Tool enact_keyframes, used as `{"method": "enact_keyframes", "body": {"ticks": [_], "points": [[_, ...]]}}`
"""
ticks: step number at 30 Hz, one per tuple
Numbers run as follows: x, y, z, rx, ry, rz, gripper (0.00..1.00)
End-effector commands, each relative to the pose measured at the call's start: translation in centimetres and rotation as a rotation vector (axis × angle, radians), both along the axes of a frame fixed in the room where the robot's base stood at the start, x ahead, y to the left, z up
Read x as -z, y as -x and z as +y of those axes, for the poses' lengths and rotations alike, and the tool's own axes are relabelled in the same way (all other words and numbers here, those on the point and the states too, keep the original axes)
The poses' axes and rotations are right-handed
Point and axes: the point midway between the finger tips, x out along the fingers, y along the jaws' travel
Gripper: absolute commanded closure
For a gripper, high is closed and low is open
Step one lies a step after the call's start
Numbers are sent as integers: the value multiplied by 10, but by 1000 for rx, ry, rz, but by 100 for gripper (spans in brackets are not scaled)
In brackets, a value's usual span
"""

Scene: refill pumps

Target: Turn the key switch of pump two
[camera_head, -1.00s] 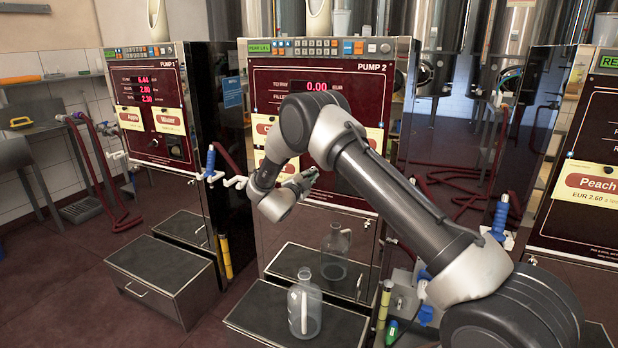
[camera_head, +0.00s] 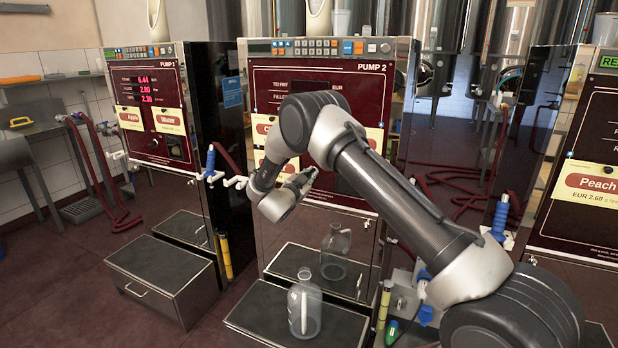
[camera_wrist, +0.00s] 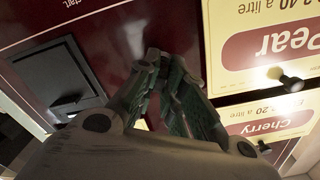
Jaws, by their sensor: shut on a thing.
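Pump two (camera_head: 372,68) stands in the middle of the head view with its dark red front facing me. Its small display at top left (camera_head: 260,48) and its price display are dark. My gripper (camera_head: 308,177) is at the pump's front panel, below the price field. In the wrist view my gripper's green fingers (camera_wrist: 163,62) are closed together against the red panel, beside the Pear label (camera_wrist: 268,42). They are shut on the key switch, which the fingers and my arm hide. I cannot see the key's angle.
A black recessed unit (camera_wrist: 62,80) is beside the fingers in the wrist view. A clear bottle (camera_head: 304,308) stands on the step below pump two. Pump one (camera_head: 150,80) is at left, lit. Another pump (camera_head: 590,180) is at right. Hoses hang between the pumps.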

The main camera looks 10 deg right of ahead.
Motion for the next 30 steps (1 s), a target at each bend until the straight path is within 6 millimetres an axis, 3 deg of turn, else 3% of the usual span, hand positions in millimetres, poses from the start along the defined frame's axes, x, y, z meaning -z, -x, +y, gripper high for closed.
{"method": "enact_keyframes", "body": {"ticks": [15,30], "points": [[1,1,0,-1,335,246,100],[2,1,0,-1,445,327,100]]}}
